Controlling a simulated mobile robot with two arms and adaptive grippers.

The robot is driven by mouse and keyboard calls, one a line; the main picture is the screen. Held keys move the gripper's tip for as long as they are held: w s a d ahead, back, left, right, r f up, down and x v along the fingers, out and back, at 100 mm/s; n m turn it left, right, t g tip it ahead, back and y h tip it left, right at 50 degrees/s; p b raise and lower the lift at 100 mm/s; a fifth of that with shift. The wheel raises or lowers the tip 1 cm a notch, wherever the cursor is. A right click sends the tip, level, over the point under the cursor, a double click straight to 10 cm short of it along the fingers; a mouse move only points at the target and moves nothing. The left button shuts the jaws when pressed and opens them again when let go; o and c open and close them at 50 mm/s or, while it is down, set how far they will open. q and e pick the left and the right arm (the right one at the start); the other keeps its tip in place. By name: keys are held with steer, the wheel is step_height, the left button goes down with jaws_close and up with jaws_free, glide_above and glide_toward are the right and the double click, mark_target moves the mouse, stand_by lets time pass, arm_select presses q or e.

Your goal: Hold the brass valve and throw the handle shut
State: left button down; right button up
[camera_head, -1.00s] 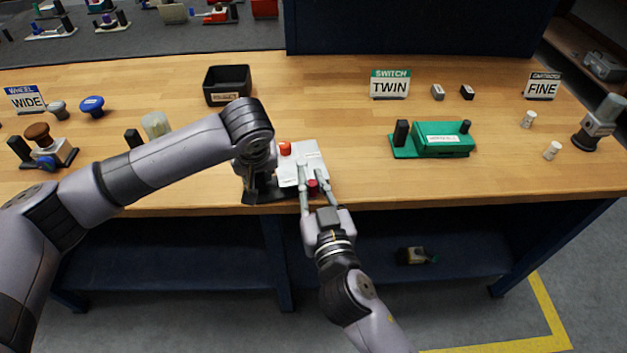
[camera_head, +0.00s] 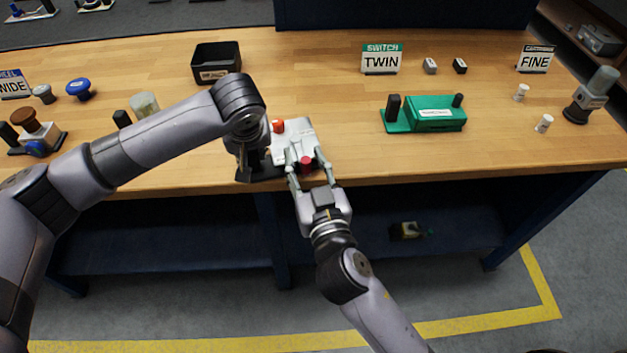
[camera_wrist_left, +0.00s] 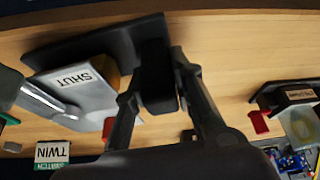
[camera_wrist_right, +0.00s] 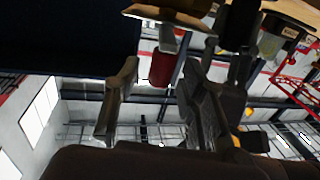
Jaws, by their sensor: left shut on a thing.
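The valve unit is a pale grey block (camera_head: 297,135) on a black base, at the table's front edge. It has an orange-red knob (camera_head: 277,126) on top and a red knob (camera_head: 306,165) at the front. The left wrist view shows a SHUT label (camera_wrist_left: 75,79) on the block and a small brass-coloured part (camera_wrist_left: 113,78) beside it. My left gripper (camera_head: 252,160) is shut on the black post (camera_wrist_left: 157,75) on the base. My right gripper (camera_head: 308,162) is open, with fingers either side of the red knob, which also shows in the right wrist view (camera_wrist_right: 160,68). Contact is unclear.
A green switch unit (camera_head: 435,112) stands to the right, with a TWIN sign (camera_head: 381,60) behind. A black bin (camera_head: 216,62) is at the back left. A wheel unit (camera_head: 35,132) is at the far left. The table between the grey block and green unit is clear.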

arm_select(q)
steer(key=shift+a+f, duration=0.1)
steer(key=shift+a, duration=0.05)
arm_select(e)
steer(key=s+d, duration=0.2)
steer(key=s, duration=0.9)
steer(key=shift+d, duration=0.1)
arm_select(q)
steer(key=c, duration=1.3)
jaws_free()
